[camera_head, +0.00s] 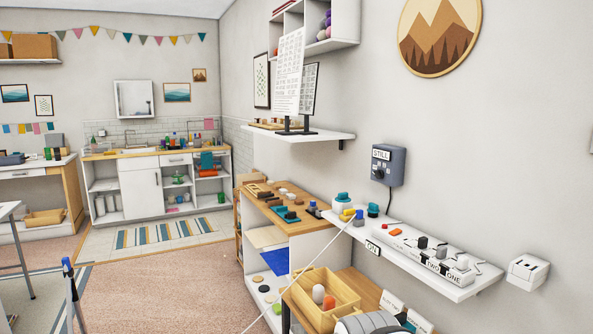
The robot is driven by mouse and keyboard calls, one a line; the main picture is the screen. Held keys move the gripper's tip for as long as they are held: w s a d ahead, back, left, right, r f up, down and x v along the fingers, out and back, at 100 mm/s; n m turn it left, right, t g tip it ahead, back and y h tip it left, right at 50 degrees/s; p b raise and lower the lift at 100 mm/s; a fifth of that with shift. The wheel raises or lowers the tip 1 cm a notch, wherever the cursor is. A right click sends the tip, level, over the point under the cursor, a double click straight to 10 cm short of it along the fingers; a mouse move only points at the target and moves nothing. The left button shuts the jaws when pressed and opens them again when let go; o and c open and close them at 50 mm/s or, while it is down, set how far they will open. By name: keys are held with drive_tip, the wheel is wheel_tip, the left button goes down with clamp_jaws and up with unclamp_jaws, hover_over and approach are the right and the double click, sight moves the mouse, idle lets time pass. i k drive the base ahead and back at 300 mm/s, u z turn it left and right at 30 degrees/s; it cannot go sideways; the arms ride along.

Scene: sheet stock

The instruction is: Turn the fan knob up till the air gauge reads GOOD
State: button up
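A grey box (388,165) is fixed to the right wall above a white shelf. A small white label (381,155) on its front reads STILL. A round dark knob (379,174) sits below the label on the same face; I cannot make out a pointer on it. A dark cable runs down from the box towards the shelf. I see no reading of GOOD anywhere.
The white wall shelf (465,291) holds a white power strip (425,255) with plugs and labels reading TWO and ONE. A wall socket (528,272) is at right. A wooden crate (325,305) stands below.

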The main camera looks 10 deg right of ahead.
sight(379, 173)
drive_tip(key=u, duration=0.1)
drive_tip(key=i, duration=1.1)
drive_tip(key=z, duration=0.6)
drive_tip(key=i, duration=0.4)
drive_tip(key=z, duration=0.4)
drive_tip(key=k, duration=0.7)
drive_tip(key=z, duration=0.2)
drive_tip(key=i, duration=0.75)
drive_tip(key=u, duration=0.1)
